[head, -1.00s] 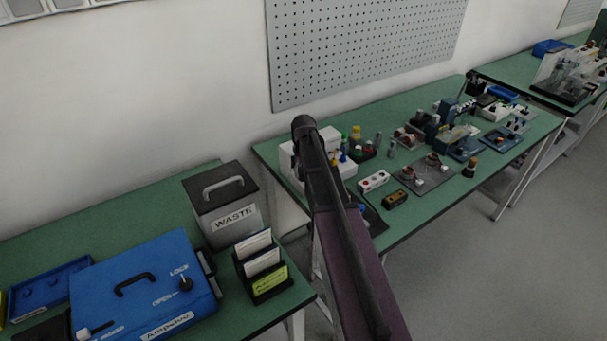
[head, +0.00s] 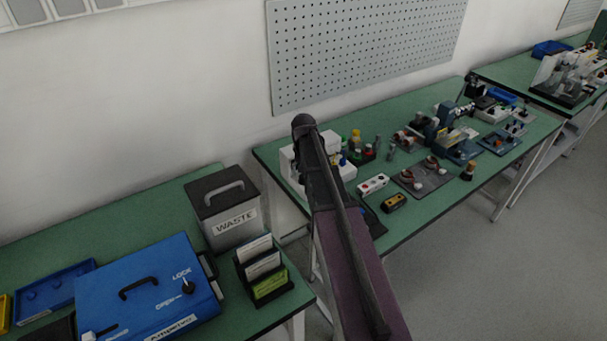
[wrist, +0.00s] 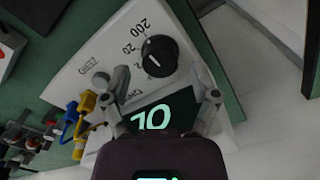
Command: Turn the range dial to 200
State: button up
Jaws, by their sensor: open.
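The white meter (wrist: 85,75) fills the middle of the wrist view. Its black round range dial (wrist: 160,56) has a small white mark pointing toward the lower left. The labels 200 and 20 are printed upside down beside it; I cannot tell exactly which label the mark meets. The dark display (wrist: 160,113) shows large pale green characters, upside down, like OL. My gripper (wrist: 162,78) is open, its fingertips on either side just short of the dial, holding nothing. In the head view the white meter (head: 343,165) is partly hidden behind my arm, and my gripper is hidden.
Yellow and blue plugs (wrist: 78,118) stand in the meter's left side in the wrist view. In the head view, a white block with red buttons (head: 373,185), a yellow-black box (head: 394,203) and motor parts crowd the green bench. A waste bin (head: 225,208) stands left.

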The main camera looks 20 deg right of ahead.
aim_at(304, 177)
jog(key=shift+r+p, duration=1.55)
jog(key=shift+r, duration=0.4)
jog(key=s+a+r+n+p, duration=0.2)
jog(key=s+a+r+p, duration=0.4)
jog(key=s, duration=0.4)
jog(key=s+a+r+n+p, duration=0.2)
jog(key=s+a+r+p, duration=0.5)
jog(key=s+a, duration=0.2)
jog(key=shift+s+r+n, duration=0.25)
jog(key=shift+s+n, duration=0.05)
jog(key=shift+s, duration=0.05)
jog(key=shift+a, duration=0.1)
jog(key=shift+c, duration=1.4)
